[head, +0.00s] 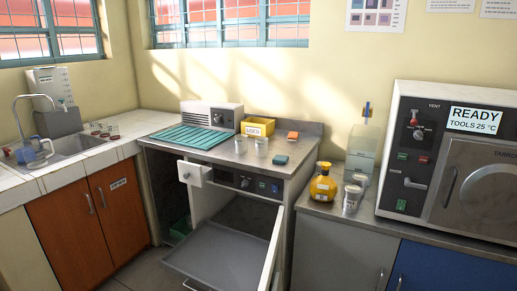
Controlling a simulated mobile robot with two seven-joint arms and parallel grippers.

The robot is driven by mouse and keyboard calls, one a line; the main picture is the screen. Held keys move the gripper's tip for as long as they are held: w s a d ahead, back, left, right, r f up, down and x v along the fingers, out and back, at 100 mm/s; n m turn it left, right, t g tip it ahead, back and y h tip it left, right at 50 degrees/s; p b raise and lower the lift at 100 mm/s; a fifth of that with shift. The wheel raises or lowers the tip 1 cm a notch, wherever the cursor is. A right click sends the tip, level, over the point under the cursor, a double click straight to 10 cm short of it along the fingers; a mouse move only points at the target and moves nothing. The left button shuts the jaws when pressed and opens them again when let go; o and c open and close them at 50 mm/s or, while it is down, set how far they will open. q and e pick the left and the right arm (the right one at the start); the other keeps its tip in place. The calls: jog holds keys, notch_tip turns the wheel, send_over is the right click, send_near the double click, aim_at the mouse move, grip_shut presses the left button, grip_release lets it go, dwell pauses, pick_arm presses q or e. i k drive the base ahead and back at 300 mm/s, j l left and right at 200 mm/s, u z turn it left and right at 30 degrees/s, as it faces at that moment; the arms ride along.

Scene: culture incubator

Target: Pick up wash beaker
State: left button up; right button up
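Several vessels are in view, and I cannot tell for certain which is the wash beaker. A clear vessel with a handle (42,148) stands by the sink at the left, close to a blue item (25,154). Two small pale beakers stand on the steel worktop in the middle, a left one (240,145) and a right one (261,147). Another pale lidded container (351,199) stands on the right counter beside a yellow flask (323,184). Neither of my grippers is in view.
The sink (75,144) has a curved tap (22,115). Below the middle worktop, an open door or flap (225,262) juts forward. A steriliser-like machine (408,130) reading READY fills the right.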

aim_at(261, 142)
jog(key=i+j, duration=0.1)
jog(key=j, duration=0.8)
jog(key=i+j, duration=0.15)
jog(key=j, duration=0.3)
jog(key=i+j, duration=0.1)
jog(key=j, duration=0.35)
jog(key=i+j, duration=0.6)
jog(key=j, duration=0.2)
